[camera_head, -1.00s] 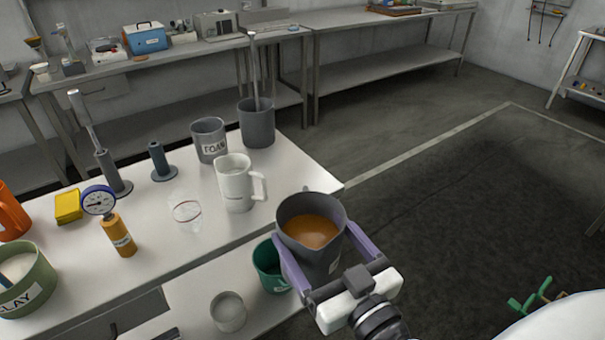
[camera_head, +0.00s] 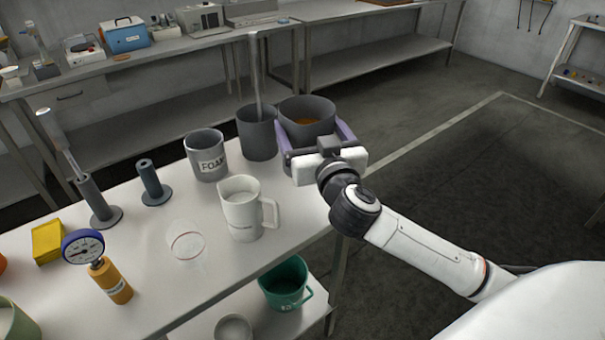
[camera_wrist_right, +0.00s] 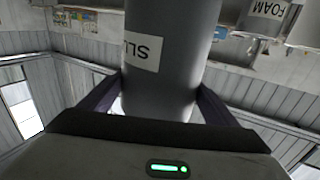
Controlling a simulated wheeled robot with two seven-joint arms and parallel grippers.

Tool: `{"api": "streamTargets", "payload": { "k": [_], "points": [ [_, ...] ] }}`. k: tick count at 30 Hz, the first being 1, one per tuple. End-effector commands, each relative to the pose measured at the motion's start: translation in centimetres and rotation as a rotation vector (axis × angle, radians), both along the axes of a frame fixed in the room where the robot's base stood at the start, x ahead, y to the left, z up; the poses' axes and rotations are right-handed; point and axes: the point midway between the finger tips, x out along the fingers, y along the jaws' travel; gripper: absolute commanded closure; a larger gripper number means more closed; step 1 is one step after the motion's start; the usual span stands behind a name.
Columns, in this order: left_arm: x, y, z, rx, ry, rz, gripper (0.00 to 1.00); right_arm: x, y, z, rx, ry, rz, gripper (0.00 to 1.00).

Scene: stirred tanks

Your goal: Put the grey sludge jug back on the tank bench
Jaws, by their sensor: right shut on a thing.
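The grey sludge jug (camera_head: 305,111) holds brown liquid and is upright at the far right corner of the tank bench (camera_head: 215,225). My right gripper (camera_head: 309,140) is shut on it, with purple fingers on either side. In the right wrist view the jug (camera_wrist_right: 168,60) fills the middle between the fingers (camera_wrist_right: 155,100), and part of its white label shows. I cannot tell whether its base touches the bench, as the gripper hides its lower part. My left gripper is out of view.
A dark grey pot with a rod (camera_head: 257,135) stands close left of the jug. The FOAM beaker (camera_head: 206,157), a white jug (camera_head: 243,210) and a clear glass (camera_head: 186,243) stand nearer. A green jug (camera_head: 286,284) is on the lower shelf.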

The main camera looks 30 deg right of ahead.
Motion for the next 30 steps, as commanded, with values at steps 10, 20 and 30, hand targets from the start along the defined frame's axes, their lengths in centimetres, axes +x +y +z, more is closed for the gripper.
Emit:
{"api": "streamTargets", "payload": {
  "k": [10,20,30],
  "points": [
    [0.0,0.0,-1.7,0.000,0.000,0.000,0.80,0.1,0.0,-4.8,-0.003,-0.009,-0.001,0.80],
    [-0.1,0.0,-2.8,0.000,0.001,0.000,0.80,0.0,-0.1,-7.5,-0.001,-0.007,-0.002,0.80],
    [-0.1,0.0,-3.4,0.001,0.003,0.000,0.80,0.1,0.0,-8.9,-0.002,-0.011,0.001,0.80]
  ]
}}
